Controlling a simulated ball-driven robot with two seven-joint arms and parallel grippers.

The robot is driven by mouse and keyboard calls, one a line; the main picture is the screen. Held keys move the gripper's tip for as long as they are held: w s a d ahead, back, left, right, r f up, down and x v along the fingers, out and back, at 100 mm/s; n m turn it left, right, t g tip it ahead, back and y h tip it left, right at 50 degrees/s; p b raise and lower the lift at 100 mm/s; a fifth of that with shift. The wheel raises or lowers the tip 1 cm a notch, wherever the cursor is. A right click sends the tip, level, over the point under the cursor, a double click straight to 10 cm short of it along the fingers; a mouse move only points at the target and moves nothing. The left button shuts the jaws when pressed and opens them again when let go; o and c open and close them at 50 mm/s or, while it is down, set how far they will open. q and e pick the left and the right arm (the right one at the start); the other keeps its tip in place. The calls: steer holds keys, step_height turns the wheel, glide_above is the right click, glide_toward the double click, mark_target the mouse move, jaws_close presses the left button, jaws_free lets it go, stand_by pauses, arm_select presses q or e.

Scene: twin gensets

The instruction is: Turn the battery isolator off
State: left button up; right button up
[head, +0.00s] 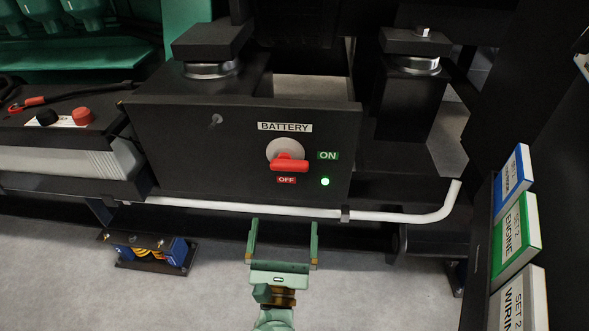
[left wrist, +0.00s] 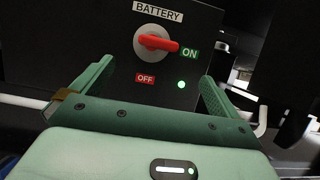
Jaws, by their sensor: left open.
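The battery isolator is a red handle (head: 289,166) on a round pale disc, on a black panel (head: 180,150) under a BATTERY label. The handle points right, towards the green ON label (head: 328,155). The red OFF label (head: 286,180) is below it, and a green lamp (head: 325,181) is lit. In the left wrist view the red handle (left wrist: 158,45) also points right to ON. My left gripper (head: 282,238) is open and empty, below and in front of the panel, apart from the handle. My right gripper is not in view.
A white pipe (head: 240,209) runs along below the panel. A battery (head: 60,160) with red and black terminals stands at the left. Labelled binders (head: 515,235) stand at the right. A small blue-sided unit (head: 150,250) sits at the lower left. The floor in front is clear.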

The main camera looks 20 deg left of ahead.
mark_target(289, 171)
arm_select(q)
steer(key=b+x, duration=0.1)
steer(key=x, duration=0.7)
steer(key=b+x, duration=0.1)
steer(key=x, duration=0.4)
steer(key=shift+a+f+b, duration=0.15)
steer(key=shift+f+b, duration=0.15)
steer(key=shift+b, duration=0.05)
steer(key=shift+w+a+r, duration=0.15)
steer(key=shift+w+r, duration=0.15)
steer(key=shift+w, duration=0.2)
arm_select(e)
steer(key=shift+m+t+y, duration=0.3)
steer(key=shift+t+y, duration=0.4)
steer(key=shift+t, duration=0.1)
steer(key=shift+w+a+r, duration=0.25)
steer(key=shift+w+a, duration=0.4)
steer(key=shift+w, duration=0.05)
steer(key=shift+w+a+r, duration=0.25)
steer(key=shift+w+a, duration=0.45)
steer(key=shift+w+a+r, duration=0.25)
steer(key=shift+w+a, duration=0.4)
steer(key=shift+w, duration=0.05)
arm_select(q)
steer(key=shift+c, duration=0.3)
steer(key=c, duration=0.9)
